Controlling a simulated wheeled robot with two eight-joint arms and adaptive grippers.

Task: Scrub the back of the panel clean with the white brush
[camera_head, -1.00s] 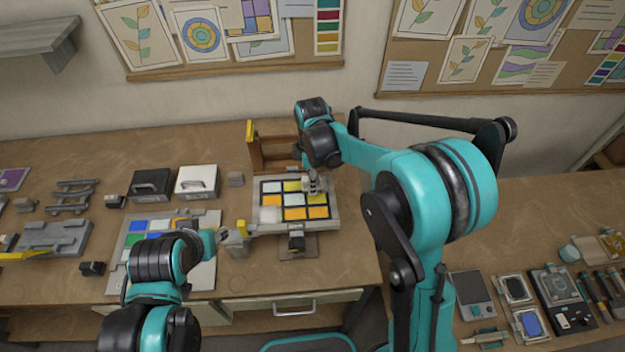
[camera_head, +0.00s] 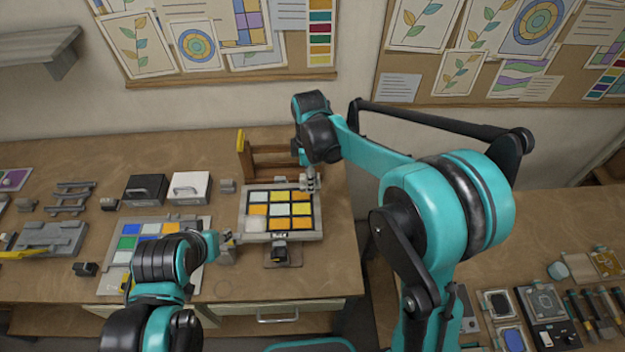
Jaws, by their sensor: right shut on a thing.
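The panel (camera_head: 279,209) lies in a pale frame on the bench, a grid of yellow, orange and pale cells with dark lines. A whitish patch covers its lower left cell. My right gripper (camera_head: 312,183) reaches down at the panel's upper right corner. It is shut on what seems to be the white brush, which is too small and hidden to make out. My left gripper (camera_head: 227,239) is low beside the frame's left edge; its fingers are too small to tell open from shut.
A wooden stand (camera_head: 270,160) rises behind the panel. A black clamp (camera_head: 280,251) sits at its front edge. A black box (camera_head: 146,189) and a white box (camera_head: 189,188) stand at the back left. A colour sample board (camera_head: 128,243) lies left. Another bench with tools is at right.

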